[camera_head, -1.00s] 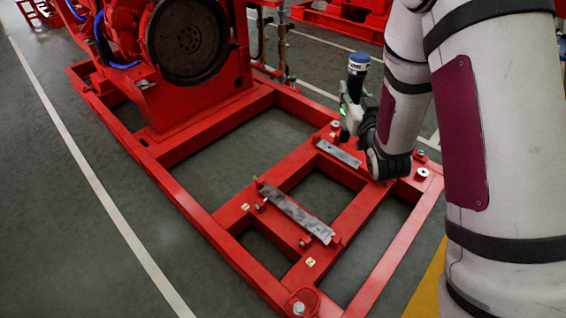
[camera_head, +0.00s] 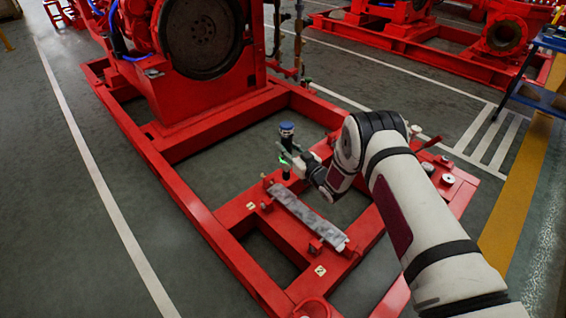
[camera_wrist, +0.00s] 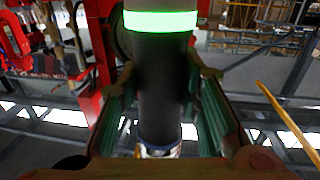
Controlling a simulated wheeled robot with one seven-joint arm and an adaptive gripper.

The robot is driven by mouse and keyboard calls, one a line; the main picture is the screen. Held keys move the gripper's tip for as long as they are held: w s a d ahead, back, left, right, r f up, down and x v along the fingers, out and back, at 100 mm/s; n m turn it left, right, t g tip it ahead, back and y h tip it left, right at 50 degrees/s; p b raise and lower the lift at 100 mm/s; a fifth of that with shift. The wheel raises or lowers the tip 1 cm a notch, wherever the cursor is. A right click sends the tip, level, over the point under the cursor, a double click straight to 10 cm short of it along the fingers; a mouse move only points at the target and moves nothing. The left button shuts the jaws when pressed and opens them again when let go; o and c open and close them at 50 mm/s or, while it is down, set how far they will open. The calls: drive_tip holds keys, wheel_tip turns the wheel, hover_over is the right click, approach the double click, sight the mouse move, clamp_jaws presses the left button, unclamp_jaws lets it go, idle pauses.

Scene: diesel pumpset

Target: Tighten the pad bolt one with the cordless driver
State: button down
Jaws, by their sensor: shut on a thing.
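The cordless driver (camera_head: 287,131) is upright, with a blue and dark top, above the red skid frame. My gripper (camera_head: 291,161) is shut around its body. In the wrist view the driver's dark body (camera_wrist: 160,85) with a glowing green band fills the middle, between my gripper's fingers (camera_wrist: 160,110). A long grey metal pad (camera_head: 305,217) lies on the frame below and in front of the driver. Small bolts stand beside it, one near its left end (camera_head: 265,205).
The red skid frame (camera_head: 190,205) has open gaps between its beams. A red engine with a round flywheel (camera_head: 201,35) stands at the back left. Another red skid (camera_head: 420,45) and a blue table (camera_head: 540,85) are at the back right.

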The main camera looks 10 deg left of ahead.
sight(287, 170)
drive_tip(key=shift+a+f+b, duration=0.15)
drive_tip(key=shift+a+f, duration=0.25)
drive_tip(key=shift+f, duration=0.35)
drive_tip(key=shift+a+f+b, duration=0.15)
drive_tip(key=shift+a+f, duration=0.25)
drive_tip(key=shift+f, duration=0.3)
drive_tip(key=shift+s+d+f+b, duration=0.1)
drive_tip(key=shift+s+d+b, duration=0.05)
drive_tip(key=shift+b, duration=0.15)
drive_tip(key=shift+f+b, duration=0.9)
drive_tip(key=shift+f, duration=1.3)
drive_tip(key=shift+s+f, duration=0.1)
drive_tip(key=shift+f, duration=0.95)
idle(2.2)
drive_tip(key=shift+r+p, duration=0.1)
drive_tip(key=shift+p, duration=0.2)
